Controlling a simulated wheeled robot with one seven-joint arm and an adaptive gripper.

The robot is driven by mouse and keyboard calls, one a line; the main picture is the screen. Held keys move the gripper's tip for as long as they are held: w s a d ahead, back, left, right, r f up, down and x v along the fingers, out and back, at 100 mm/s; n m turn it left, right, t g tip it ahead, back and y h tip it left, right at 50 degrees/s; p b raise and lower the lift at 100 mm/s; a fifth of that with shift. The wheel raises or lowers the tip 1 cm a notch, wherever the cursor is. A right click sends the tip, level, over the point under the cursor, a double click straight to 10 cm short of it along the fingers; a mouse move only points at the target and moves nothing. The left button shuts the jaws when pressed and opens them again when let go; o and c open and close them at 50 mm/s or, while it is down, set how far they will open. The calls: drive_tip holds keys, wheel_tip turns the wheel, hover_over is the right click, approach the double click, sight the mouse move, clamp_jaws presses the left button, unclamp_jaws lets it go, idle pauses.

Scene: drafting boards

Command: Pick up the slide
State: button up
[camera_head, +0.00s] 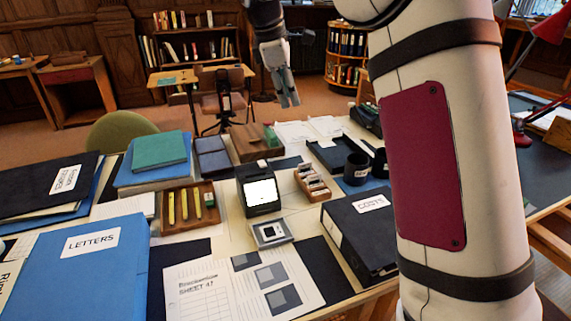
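A small pale square mount with a dark window, which looks like the slide (270,231), lies near the middle of the desk. It is just in front of a black viewer (261,195) with a bright white screen, and apart from it. My gripper (289,98) hangs high, well above and beyond the slide in the picture, touching nothing I can see. Its fingers point down and are seen edge-on, so their opening is unclear. No held object shows.
A wooden rack (312,182) of small items stands right of the viewer. A pencil tray (187,208) is to its left. A black COSTS binder (360,236) lies at the right, a printed sheet (217,292) in front, and a blue LETTERS folder (85,275) at left.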

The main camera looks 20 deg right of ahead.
drive_tip(key=w+d+f+n+b, duration=0.2)
drive_tip(key=w+f+n, duration=0.1)
drive_tip(key=w+f, duration=0.65)
drive_tip(key=n+g+b, duration=0.1)
drive_tip(key=b, duration=0.2)
approach(305, 170)
drive_tip(key=shift+w+d+f+h, duration=0.3)
drive_tip(key=shift+w+f, duration=0.15)
drive_tip(key=shift+w, duration=0.2)
drive_tip(key=shift+s+x, duration=0.2)
drive_tip(key=shift+x, duration=1.1)
drive_tip(key=shift+s+x, duration=0.2)
drive_tip(key=shift+x, duration=1.15)
drive_tip(key=shift+d+r, duration=0.1)
drive_tip(key=shift+c, duration=0.4)
clamp_jaws()
